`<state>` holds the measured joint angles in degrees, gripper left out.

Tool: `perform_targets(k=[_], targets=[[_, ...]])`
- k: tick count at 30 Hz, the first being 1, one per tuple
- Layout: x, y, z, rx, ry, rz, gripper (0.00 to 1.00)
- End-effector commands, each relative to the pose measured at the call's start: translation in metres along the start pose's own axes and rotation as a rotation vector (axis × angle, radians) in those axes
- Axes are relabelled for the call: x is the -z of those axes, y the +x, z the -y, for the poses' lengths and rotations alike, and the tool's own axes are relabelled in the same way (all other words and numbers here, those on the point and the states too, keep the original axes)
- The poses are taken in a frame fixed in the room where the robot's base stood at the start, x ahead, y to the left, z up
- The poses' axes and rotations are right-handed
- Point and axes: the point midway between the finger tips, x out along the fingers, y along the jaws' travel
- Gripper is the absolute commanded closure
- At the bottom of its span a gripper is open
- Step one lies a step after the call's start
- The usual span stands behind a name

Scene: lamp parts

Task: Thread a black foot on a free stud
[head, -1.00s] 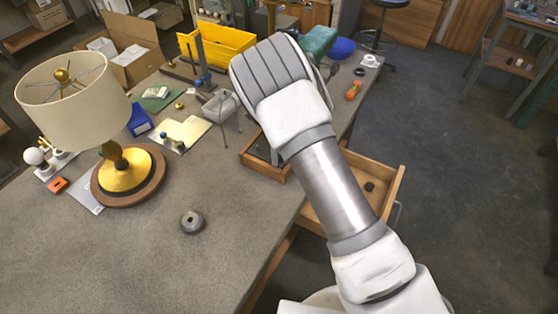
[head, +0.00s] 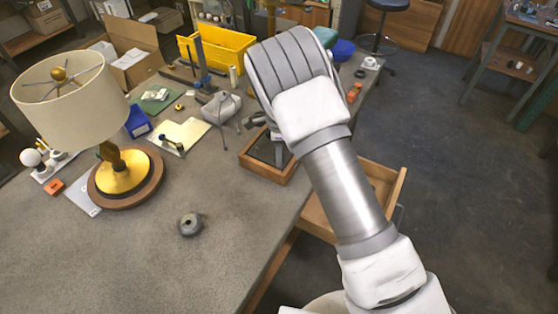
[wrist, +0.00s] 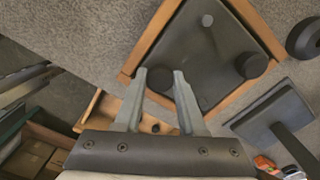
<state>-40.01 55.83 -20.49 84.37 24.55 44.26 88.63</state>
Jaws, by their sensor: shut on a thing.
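In the wrist view a dark flat plate (wrist: 205,55) lies in a wooden tray (wrist: 147,42), with short studs standing up; one stud (wrist: 207,20) is near its top edge. A round black foot (wrist: 250,65) sits at its right corner. My gripper (wrist: 160,76) is shut on a dark thing, apparently a black foot, hard to tell from the plate behind it. It is over the tray's near left corner. Another black foot (wrist: 155,128) appears in the open drawer. In the head view my arm hides the gripper and part of the tray (head: 262,165).
The open drawer (head: 388,190) sticks out below the table edge. A lamp (head: 125,180) stands at left, and a grey round part (head: 190,224) lies on the clear front table. A yellow bin (head: 225,50) is behind. A grey flat part with a rod (wrist: 272,112) is right of the tray.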

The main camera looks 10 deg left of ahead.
Motion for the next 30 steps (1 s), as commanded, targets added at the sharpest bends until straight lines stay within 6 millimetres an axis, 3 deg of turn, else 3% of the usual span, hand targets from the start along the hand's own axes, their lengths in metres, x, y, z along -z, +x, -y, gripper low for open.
perform_targets(k=[8,21,30], targets=[[0.0002,-0.0009,0.0017,0.005,0.029,-0.001,1.00],[0.0003,-0.0010,0.0024,0.007,0.548,-0.001,1.00],[0.0002,0.0001,0.0026,0.007,0.604,0.001,1.00]])
